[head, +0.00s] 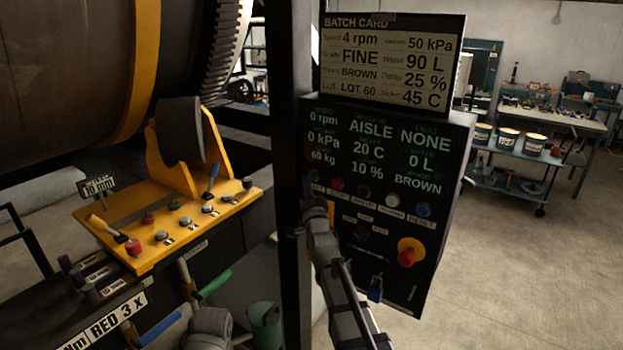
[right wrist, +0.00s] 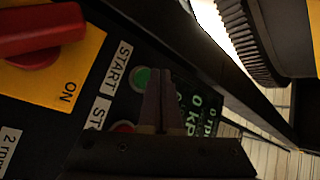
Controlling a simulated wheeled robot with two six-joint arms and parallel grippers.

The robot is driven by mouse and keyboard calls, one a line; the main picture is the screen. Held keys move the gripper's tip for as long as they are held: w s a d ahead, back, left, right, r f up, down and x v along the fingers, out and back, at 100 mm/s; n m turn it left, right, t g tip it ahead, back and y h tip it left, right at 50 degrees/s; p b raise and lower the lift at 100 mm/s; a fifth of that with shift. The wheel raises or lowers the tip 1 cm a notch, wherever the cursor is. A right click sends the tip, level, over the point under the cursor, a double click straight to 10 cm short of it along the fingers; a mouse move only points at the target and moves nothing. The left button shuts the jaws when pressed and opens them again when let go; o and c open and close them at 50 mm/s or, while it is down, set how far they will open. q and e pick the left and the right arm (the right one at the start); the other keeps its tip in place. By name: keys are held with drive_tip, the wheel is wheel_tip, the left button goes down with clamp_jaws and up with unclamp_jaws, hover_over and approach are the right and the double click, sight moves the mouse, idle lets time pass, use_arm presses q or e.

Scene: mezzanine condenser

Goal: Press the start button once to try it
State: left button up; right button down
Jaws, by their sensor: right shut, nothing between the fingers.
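The start button is a round green button (right wrist: 140,78) beside a START label (right wrist: 117,68) in the right wrist view. In the head view it is a small dark green spot (head: 314,176) at the left end of the button row on the control panel (head: 440,215). My right gripper (head: 319,203) is shut and empty, just below the row's left end. In the right wrist view its fingertips (right wrist: 160,75) are right beside the green button. I cannot tell whether they touch it. The panel display reads 0 rpm and NONE. My left gripper is not in view.
A red button (right wrist: 123,127) sits close beside the start button. The panel also has white and blue buttons and a red rotary switch on yellow (head: 408,252). A dark post (head: 290,120) stands just left of the panel. A batch card (head: 390,62) is above.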

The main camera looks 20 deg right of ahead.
drive_tip(key=shift+w+d, duration=0.3)
drive_tip(key=shift+d, duration=0.1)
drive_tip(key=shift+w+d, duration=0.25)
drive_tip(key=shift+d, duration=0.05)
idle(1.0)
drive_tip(key=shift+s, duration=0.1)
drive_tip(key=shift+s+a, duration=0.45)
drive_tip(key=shift+a, duration=0.25)
drive_tip(key=shift+s+a, duration=0.8)
drive_tip(key=shift+a, duration=0.2)
drive_tip(key=shift+s+a, duration=0.75)
drive_tip(key=shift+a, duration=0.2)
